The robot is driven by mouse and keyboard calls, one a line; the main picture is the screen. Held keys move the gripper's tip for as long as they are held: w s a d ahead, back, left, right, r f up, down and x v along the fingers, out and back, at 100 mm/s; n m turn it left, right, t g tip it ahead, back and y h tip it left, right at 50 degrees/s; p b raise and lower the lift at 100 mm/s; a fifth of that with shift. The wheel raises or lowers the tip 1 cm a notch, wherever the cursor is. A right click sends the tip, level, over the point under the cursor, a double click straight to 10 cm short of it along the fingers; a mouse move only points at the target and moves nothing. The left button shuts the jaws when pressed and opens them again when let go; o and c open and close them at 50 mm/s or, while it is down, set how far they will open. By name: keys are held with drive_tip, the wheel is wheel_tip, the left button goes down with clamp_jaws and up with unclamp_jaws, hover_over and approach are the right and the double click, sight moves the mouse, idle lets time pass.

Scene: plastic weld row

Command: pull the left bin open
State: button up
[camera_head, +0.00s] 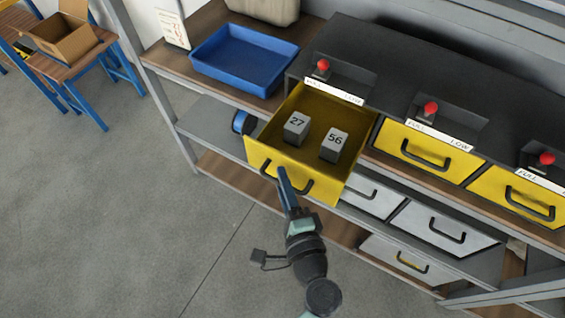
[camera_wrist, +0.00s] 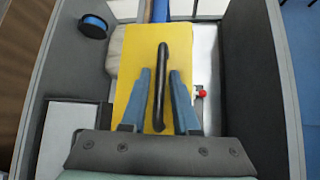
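The left bin (camera_head: 352,158) is a yellow drawer at the left end of the row. It stands pulled out from the dark cabinet, and two grey blocks marked 27 (camera_head: 297,128) and 56 (camera_head: 334,144) lie inside. Its dark bar handle (camera_head: 300,188) is on the front face. In the wrist view the handle (camera_wrist: 160,88) runs upright across the yellow front (camera_wrist: 133,45). My gripper (camera_wrist: 160,75) is open around the handle, one blue finger on each side, with narrow yellow gaps visible. In the head view my gripper (camera_head: 281,173) is at the handle and partly covers it.
Two more yellow bins (camera_head: 403,159) (camera_head: 507,192) sit shut to the right. Red knobs (camera_head: 323,65) stand above the bins. Pale drawers (camera_head: 425,232) are below. A blue tray (camera_head: 240,80) lies on the shelf at left. The floor in front is clear.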

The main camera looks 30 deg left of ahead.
drive_tip(key=shift+o, duration=0.8)
drive_tip(key=b+v, duration=0.2)
drive_tip(key=v, duration=1.1)
drive_tip(key=shift+w, duration=0.1)
